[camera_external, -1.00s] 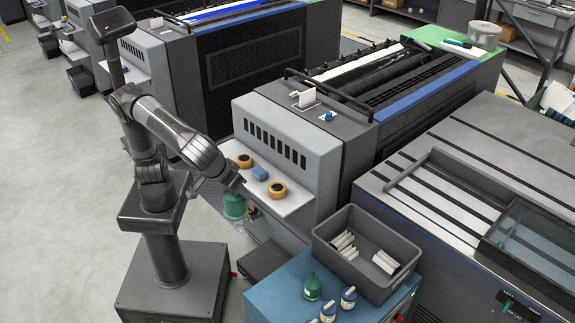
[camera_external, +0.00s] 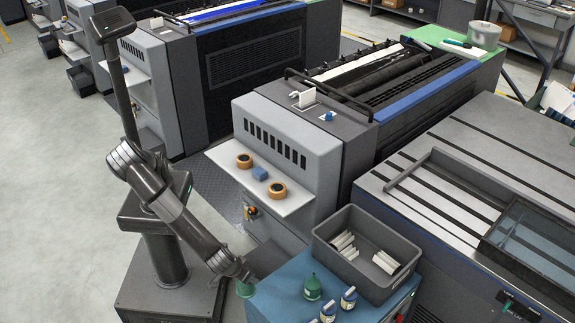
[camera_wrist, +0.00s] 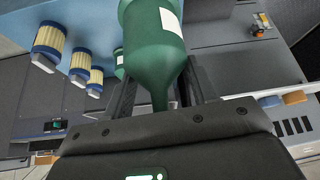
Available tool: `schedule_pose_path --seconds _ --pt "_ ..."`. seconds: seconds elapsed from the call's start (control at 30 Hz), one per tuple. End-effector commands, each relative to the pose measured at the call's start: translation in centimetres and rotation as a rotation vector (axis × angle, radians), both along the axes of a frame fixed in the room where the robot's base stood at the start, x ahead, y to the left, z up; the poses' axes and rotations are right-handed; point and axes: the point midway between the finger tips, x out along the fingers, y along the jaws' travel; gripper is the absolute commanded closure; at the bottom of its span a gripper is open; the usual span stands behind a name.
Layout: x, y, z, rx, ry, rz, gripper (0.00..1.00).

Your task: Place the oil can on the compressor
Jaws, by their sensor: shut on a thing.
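My gripper (camera_external: 243,274) is shut on a green oil can (camera_external: 245,289), which hangs just off the left edge of a blue-topped cabinet (camera_external: 272,292), apparently the compressor. In the wrist view the green can (camera_wrist: 152,40), with a white label and narrowing neck, sits between the fingers of my gripper (camera_wrist: 160,92). The blue top (camera_wrist: 95,15) shows behind it. A second green bottle (camera_external: 312,288) stands on that top. In the external view the arm hides part of the held can.
Several small blue-and-white canisters (camera_external: 348,298) stand on the blue top beside the green bottle. A grey crate (camera_external: 335,262) with white items covers its back. The press shelf (camera_external: 262,190) holds two orange rolls and a blue block. The blue top's left part is clear.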

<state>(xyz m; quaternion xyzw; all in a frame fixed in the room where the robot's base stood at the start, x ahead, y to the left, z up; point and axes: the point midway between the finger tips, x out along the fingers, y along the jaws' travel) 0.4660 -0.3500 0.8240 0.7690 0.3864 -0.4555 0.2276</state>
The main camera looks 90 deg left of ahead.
Motion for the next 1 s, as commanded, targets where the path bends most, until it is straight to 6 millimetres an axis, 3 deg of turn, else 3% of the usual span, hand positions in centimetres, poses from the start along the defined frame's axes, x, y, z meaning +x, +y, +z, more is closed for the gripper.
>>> schedule_pose_path --seconds 0.27,0.7,1.0 --pt "1.2 0.7 -3.2 0.000 0.000 0.003 0.99" --pt "8.8 5.5 -8.5 0.000 0.000 0.002 0.99" --pt "9.9 6.1 -10.2 -0.001 0.001 -0.002 0.99"
